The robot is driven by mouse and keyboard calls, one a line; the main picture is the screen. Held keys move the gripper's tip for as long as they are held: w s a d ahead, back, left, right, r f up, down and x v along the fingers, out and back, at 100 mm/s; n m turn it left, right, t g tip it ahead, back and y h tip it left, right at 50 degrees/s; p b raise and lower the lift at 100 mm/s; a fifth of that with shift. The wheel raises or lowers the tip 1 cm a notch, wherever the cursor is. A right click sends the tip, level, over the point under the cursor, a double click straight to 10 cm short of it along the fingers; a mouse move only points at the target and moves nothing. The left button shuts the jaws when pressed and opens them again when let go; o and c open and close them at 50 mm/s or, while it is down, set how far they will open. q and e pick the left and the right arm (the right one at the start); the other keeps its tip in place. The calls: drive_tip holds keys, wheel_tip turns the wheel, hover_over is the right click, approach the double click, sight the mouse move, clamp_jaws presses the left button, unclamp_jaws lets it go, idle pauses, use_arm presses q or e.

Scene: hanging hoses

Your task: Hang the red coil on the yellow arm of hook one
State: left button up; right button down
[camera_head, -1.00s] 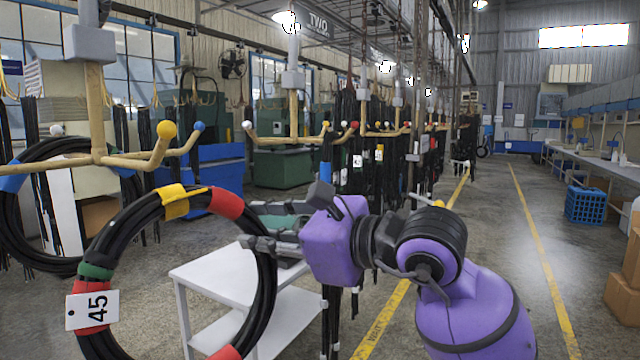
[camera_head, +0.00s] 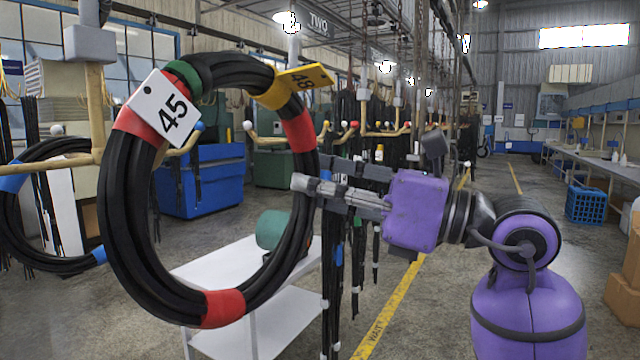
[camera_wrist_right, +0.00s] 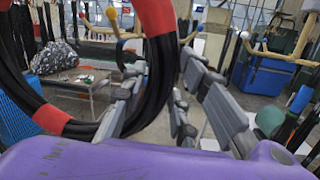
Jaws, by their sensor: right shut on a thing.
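The red coil (camera_head: 127,215) is a thick black hose ring with red bands, a green band, a yellow band and a white tag reading 45. It hangs upright in the air in front of hook one (camera_head: 90,45). My right gripper (camera_head: 318,176) is shut on the ring's right side; the held hose also shows in the right wrist view (camera_wrist_right: 157,85). Hook one's blue-tipped arm (camera_head: 199,127) shows through the ring. The yellow tip is hidden behind the coil and tag, so I cannot tell whether it enters the ring. My left gripper is out of view.
Another black coil with blue bands (camera_head: 18,235) hangs at the left. A white cart (camera_head: 215,265) with a green roll (camera_head: 272,229) stands below and behind the red coil. More hooks (camera_head: 290,138) with hanging hoses line the row. The aisle at the right is open.

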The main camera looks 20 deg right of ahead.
drive_tip(key=shift+w+a+f, duration=0.1)
drive_tip(key=shift+w+a, duration=0.5)
drive_tip(key=shift+w, duration=0.3)
drive_tip(key=shift+w+d+f+b+x, duration=0.6)
drive_tip(key=shift+f+x, duration=0.45)
drive_tip(key=shift+x, duration=6.3)
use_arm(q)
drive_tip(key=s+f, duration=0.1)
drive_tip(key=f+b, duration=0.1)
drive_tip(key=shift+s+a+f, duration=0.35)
use_arm(e)
wheel_tip(320, 180, down, 7)
drive_tip(key=w+a, duration=0.1)
drive_tip(key=w, duration=0.1)
drive_tip(key=shift+w+a, duration=0.2)
drive_tip(key=shift+a, duration=0.15)
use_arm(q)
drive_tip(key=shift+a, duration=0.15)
